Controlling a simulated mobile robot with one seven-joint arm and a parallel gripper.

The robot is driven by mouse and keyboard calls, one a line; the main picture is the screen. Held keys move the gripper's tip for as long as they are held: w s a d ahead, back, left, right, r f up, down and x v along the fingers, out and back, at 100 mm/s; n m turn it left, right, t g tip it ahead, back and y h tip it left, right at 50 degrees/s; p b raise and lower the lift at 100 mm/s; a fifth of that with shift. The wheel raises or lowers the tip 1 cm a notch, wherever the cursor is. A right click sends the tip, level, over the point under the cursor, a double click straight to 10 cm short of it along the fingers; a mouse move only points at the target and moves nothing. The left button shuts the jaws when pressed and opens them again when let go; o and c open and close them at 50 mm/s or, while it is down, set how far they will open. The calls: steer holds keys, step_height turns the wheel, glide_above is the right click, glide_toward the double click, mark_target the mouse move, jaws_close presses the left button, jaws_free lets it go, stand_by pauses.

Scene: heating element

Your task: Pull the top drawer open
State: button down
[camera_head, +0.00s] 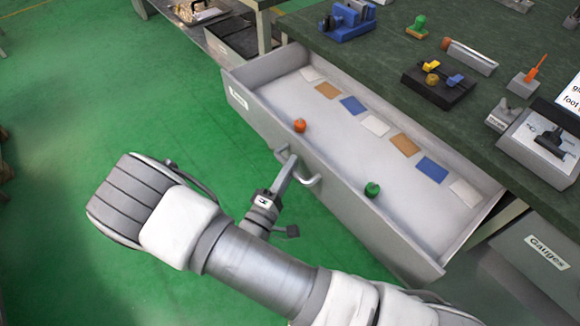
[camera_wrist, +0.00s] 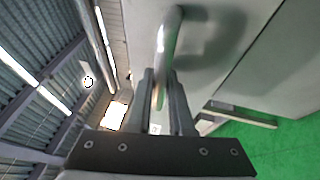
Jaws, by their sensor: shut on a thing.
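The top drawer (camera_head: 340,198) is pulled far out from under the green-topped workbench, in the head view. Its grey front carries a metal bar handle (camera_head: 311,181) and a small label at its left end. Inside lie an orange knob-like object (camera_head: 299,125), a green one (camera_head: 372,189) and a row of coloured cards. My gripper (camera_head: 287,163) is at the handle. In the wrist view its two fingers (camera_wrist: 162,95) are shut on the handle (camera_wrist: 170,35), which runs between them.
The workbench top (camera_head: 380,60) holds several fixtures, including a blue one (camera_head: 348,22) and a black block with yellow and blue parts (camera_head: 437,85). A closed drawer labelled "Gauges" (camera_head: 535,262) is at lower right. The green floor (camera_head: 130,90) is clear on the left.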

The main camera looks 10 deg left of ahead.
stand_by(0.3)
steer(key=c, duration=0.8)
jaws_free()
steer(key=p+v, duration=0.1)
steer(key=v, duration=1.6)
steer(key=shift+s, duration=0.25)
steer(key=shift+a, duration=0.1)
